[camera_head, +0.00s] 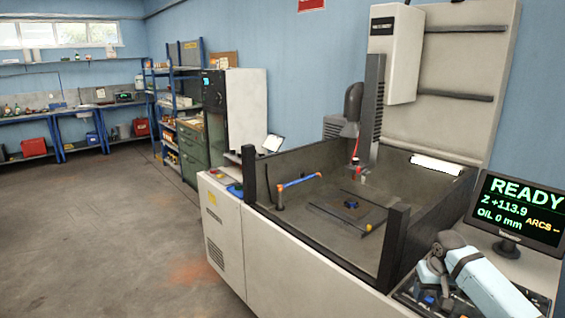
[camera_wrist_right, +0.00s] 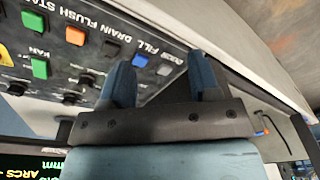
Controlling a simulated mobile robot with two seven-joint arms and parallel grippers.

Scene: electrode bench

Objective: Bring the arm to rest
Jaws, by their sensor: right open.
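My right gripper (camera_head: 428,292) is at the lower right of the head view, at the end of a pale blue arm. It is over or close to the control panel (camera_head: 460,308) at the machine's front right corner. In the right wrist view the two blue fingers (camera_wrist_right: 162,78) stand apart with nothing between them. Behind them is the same panel (camera_wrist_right: 130,52), with labelled coloured buttons and knobs, seen upside down. I cannot tell whether a fingertip touches the panel. My left gripper is not in view.
The machine's open tank (camera_head: 300,212) is left of my right arm, with a dark corner post (camera_head: 394,246) nearby. A monitor (camera_head: 518,212) reading READY stands close behind the arm. A blue and orange hose (camera_head: 298,181) is in the tank. Open floor (camera_head: 90,240) lies to the left.

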